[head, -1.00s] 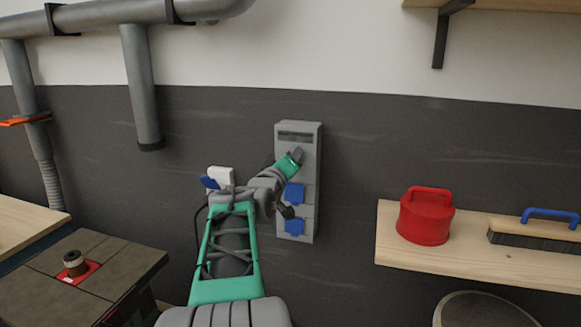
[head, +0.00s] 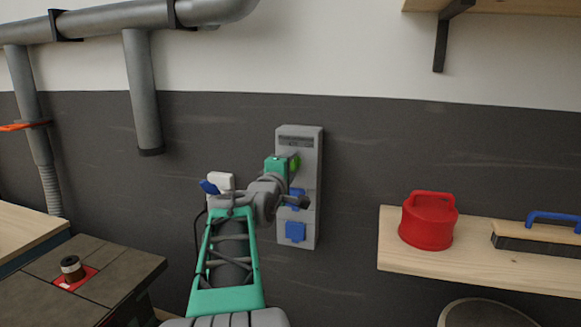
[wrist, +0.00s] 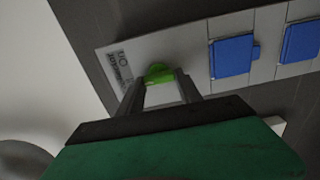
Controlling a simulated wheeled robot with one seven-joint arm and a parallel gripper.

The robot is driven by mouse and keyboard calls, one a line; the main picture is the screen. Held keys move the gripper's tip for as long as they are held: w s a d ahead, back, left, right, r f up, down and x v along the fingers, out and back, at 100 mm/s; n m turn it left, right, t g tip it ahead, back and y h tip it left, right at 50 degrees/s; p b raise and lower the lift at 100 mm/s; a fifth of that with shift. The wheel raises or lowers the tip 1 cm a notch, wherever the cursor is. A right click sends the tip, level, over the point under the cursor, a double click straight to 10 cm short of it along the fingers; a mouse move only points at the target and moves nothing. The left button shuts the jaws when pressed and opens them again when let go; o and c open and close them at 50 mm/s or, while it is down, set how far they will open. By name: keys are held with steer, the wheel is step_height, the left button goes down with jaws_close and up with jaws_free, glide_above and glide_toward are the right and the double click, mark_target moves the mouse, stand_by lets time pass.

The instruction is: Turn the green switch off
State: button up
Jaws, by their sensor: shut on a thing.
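The green switch (head: 294,163) sits on the upper part of a grey wall panel (head: 299,140), just right of my gripper's green end. In the wrist view the green switch (wrist: 158,73) lies between the tips of my gripper (wrist: 160,86). The two dark fingers stand on either side of it and are shut on it. My gripper (head: 288,162) is at the panel face in the head view, with its fingers mostly hidden. The switch's exact position, on or off, cannot be told.
Blue socket covers (head: 295,232) sit below the switch on the panel. A white and blue plug piece (head: 220,182) is left of the panel. A wooden shelf (head: 395,260) with a red container (head: 428,222) and a blue-handled brush (head: 540,232) stands to the right.

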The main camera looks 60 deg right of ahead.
stand_by(0.3)
steer(key=o, duration=1.4)
steer(key=shift+a, duration=0.1)
steer(key=a, duration=0.2)
steer(key=a+b, duration=0.1)
steer(key=a, duration=0.2)
steer(key=s+a+b, duration=0.1)
steer(key=a, duration=0.1)
steer(key=shift+s+a, duration=0.1)
steer(key=shift+a, duration=0.15)
